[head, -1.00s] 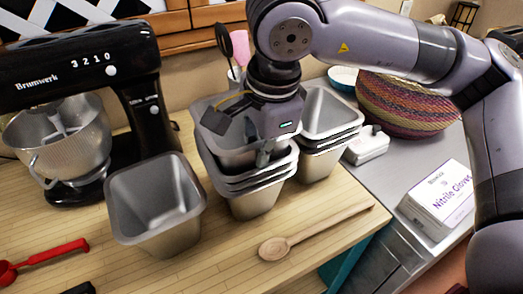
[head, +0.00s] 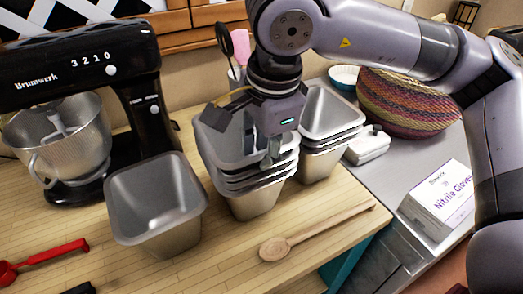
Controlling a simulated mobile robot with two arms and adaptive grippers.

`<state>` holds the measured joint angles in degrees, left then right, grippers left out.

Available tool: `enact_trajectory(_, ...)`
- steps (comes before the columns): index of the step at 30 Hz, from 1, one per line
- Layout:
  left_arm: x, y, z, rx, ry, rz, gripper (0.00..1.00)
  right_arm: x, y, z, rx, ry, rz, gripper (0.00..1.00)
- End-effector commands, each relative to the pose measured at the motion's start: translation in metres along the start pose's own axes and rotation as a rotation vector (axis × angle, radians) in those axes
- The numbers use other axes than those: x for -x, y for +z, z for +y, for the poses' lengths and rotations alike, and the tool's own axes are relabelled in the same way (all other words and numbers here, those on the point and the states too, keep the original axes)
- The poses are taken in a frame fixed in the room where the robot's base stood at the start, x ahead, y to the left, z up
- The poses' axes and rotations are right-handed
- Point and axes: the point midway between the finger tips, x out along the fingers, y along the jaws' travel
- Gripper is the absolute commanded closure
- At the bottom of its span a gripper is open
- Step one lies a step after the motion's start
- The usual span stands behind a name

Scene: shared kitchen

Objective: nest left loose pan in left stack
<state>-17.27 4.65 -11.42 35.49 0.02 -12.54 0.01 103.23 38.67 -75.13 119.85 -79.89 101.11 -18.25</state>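A loose grey metal pan (head: 127,222) stands upright and empty on the wooden counter at the left. To its right is the left stack (head: 254,203), several similar pans nested in one another. My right gripper (head: 260,147) points down into the top pan of this stack. Its fingers look apart, with nothing seen between them; the wrist hides part of the top pan's far side. The right stack (head: 322,166) stands just behind and to the right, close to the left stack. My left gripper is not in view.
A black stand mixer (head: 140,105) with a steel bowl stands behind the loose pan. A wooden spoon (head: 310,232) lies in front of the stacks. A red-handled utensil (head: 45,259) lies at front left. A glove box (head: 440,200) and woven basket (head: 405,105) are at right.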

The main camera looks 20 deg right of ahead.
Motion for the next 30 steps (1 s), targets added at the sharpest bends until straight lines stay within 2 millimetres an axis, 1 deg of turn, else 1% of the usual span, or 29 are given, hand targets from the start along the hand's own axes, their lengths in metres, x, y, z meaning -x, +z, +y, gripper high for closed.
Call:
enact_trajectory(9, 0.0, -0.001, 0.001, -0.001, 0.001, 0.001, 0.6, 0.067, 0.001, -0.001, -0.001, -0.009, -0.003, 0.72)
enact_trajectory(12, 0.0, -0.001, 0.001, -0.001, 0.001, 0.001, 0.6, 0.085, 0.001, 0.0, 0.0, -0.007, -0.003, 0.72)
enact_trajectory(15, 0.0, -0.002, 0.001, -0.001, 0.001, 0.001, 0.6, 0.099, 0.001, 0.0, 0.0, -0.006, -0.002, 0.72)
enact_trajectory(18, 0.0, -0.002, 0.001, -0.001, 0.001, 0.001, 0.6, 0.108, 0.001, 0.0, 0.0, -0.005, -0.001, 0.72)
enact_trajectory(21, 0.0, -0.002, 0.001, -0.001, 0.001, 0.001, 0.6, 0.112, 0.0, 0.0, 0.0, -0.005, -0.001, 0.72)
enact_trajectory(30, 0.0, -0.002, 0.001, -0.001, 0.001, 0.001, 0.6, 0.113, 0.0, 0.0, 0.0, -0.004, -0.001, 0.72)
